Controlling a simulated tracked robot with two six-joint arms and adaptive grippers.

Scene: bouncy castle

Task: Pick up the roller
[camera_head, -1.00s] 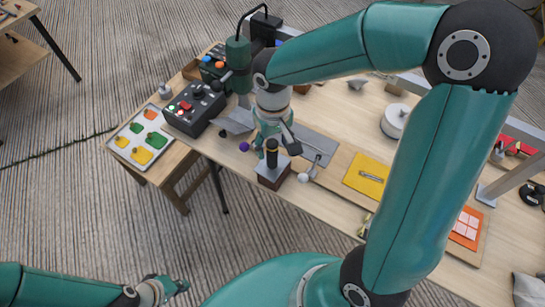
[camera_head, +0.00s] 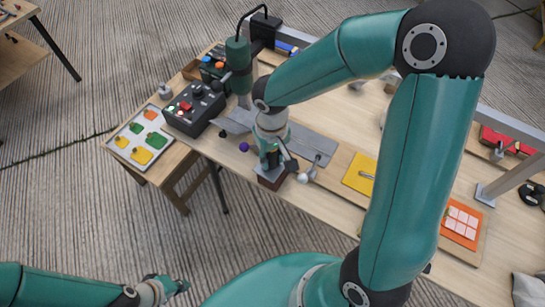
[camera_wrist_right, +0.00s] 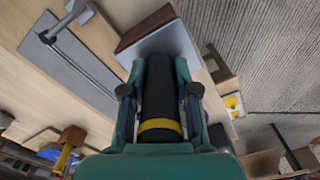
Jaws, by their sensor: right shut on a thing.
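The roller (camera_wrist_right: 158,85) shows in the right wrist view as a black cylinder with a yellow band, between the two fingers of my right gripper (camera_wrist_right: 159,98). The gripper is shut on it. The roller's end is over a brown block with a pale grey top (camera_wrist_right: 172,42); I cannot tell if it still touches it. In the head view my right gripper (camera_head: 272,158) is directly over this block (camera_head: 270,181) at the table's front edge, and mostly hides the roller. My left gripper (camera_head: 172,286) is low at the bottom left, far from the table and too small to read.
A grey plate (camera_head: 312,146) with a metal rod lies right of the block. A white ball (camera_head: 303,178) and a purple ball (camera_head: 244,147) are close by. A control box (camera_head: 194,108) and a tray of coloured pieces (camera_head: 141,138) are left. A yellow sheet (camera_head: 360,172) lies right.

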